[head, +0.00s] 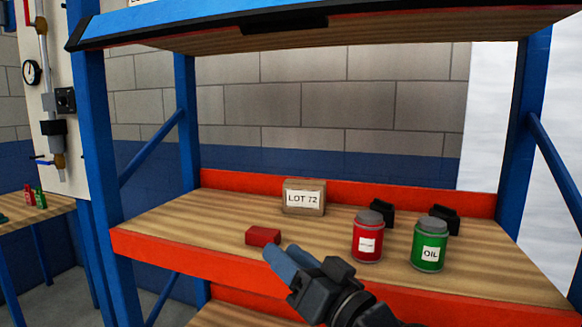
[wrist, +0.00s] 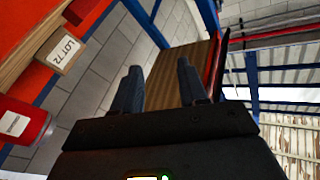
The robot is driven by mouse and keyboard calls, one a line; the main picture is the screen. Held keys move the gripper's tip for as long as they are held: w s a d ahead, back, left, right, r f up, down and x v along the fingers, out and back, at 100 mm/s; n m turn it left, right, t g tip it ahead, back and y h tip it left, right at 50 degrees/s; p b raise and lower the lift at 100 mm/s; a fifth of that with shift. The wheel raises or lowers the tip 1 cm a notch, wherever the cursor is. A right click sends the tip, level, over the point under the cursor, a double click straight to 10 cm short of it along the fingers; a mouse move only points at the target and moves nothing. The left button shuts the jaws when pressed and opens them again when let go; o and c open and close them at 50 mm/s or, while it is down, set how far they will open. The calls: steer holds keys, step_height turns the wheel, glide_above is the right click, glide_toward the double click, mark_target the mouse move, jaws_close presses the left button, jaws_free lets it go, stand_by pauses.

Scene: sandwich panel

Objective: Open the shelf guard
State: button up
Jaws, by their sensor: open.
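A broad panel with a wood-grain underside and a blue front edge (head: 200,30) spans the top of the bay in the head view; I take it to be the shelf guard. It looks raised, close to level, with a dark handle-like piece (head: 285,27) under its front edge. Its wood side also seems to show in the wrist view (wrist: 180,70), beyond my fingers. My gripper (head: 287,258) is low, in front of the shelf, well below the panel and apart from it. Its blue fingers (wrist: 158,72) are open with nothing between them.
The wooden shelf (head: 200,215) has red front and back edges. On it are a red block (head: 263,236) by my fingertips, a LOT 72 box (head: 304,197), a red can (head: 368,238), a green OIL can (head: 429,245) and dark objects (head: 382,211). Blue posts (head: 98,150) flank it.

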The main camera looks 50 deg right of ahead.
steer(key=w+d+r+m+t+b, duration=0.1)
steer(key=w+d+r, duration=0.15)
steer(key=r, duration=0.55)
steer(key=w+d+r+m+t, duration=0.1)
steer(key=w+d+r+t, duration=0.15)
steer(key=r, duration=0.45)
steer(key=t, duration=0.2)
glide_toward(288, 28)
steer(key=x, duration=0.2)
steer(key=shift+m, duration=0.4)
steer(key=x, duration=0.7)
jaws_close()
